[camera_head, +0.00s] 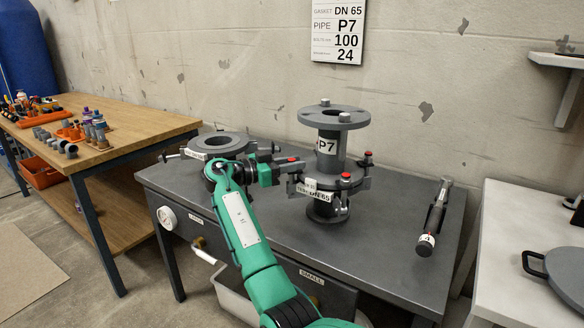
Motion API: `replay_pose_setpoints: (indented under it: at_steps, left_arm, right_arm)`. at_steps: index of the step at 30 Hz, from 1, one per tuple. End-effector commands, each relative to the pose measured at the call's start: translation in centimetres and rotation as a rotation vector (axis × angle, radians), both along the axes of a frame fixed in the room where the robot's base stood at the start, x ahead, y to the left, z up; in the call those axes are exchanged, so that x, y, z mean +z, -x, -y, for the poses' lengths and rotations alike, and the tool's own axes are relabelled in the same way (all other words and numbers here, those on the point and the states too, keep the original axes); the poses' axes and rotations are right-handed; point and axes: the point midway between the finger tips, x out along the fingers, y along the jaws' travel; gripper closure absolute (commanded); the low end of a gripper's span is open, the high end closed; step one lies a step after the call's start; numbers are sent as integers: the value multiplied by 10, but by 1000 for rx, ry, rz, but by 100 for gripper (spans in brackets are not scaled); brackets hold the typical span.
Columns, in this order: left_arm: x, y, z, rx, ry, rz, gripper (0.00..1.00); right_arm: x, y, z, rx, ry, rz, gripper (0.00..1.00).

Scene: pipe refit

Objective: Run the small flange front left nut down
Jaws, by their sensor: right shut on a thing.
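The grey pipe marked P7 (328,149) stands upright on the dark bench, between a top flange (334,117) and a lower flange labelled DN 65 (328,184). Red-topped bolts (346,177) sit around the lower, small flange. My right gripper (292,166) reaches from the left to this flange's left edge. My left gripper is out of view.
Another flange ring (218,146) lies behind my right wrist on the bench (388,247). A torque wrench (434,217) lies at the bench's right. A wooden table (150,134) with small parts stands left, a white table (505,257) right. The bench's front right is clear.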

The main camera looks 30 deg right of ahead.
Motion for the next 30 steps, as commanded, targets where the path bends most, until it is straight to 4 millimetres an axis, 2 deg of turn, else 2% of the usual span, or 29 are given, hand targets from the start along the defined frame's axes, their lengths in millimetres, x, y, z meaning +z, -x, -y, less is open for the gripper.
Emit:
replay_pose_setpoints:
  at_steps: [9,10,12,13,23,26,30]
  left_arm:
    - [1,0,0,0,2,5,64]
    - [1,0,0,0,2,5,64]
    - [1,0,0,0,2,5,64]
    - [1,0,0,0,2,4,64]
    - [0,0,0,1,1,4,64]
    - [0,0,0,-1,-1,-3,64]
    - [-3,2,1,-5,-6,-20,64]
  right_arm:
    - [0,0,0,-2,-1,0,100]
    - [0,0,0,-2,-1,0,72]
    - [0,0,0,-2,-1,0,59]
    - [0,0,0,-2,-1,0,56]
    - [0,-1,-4,-1,-1,0,56]
    - [0,-3,-14,0,-1,-1,56]
    - [0,-9,-42,2,-2,-1,56]
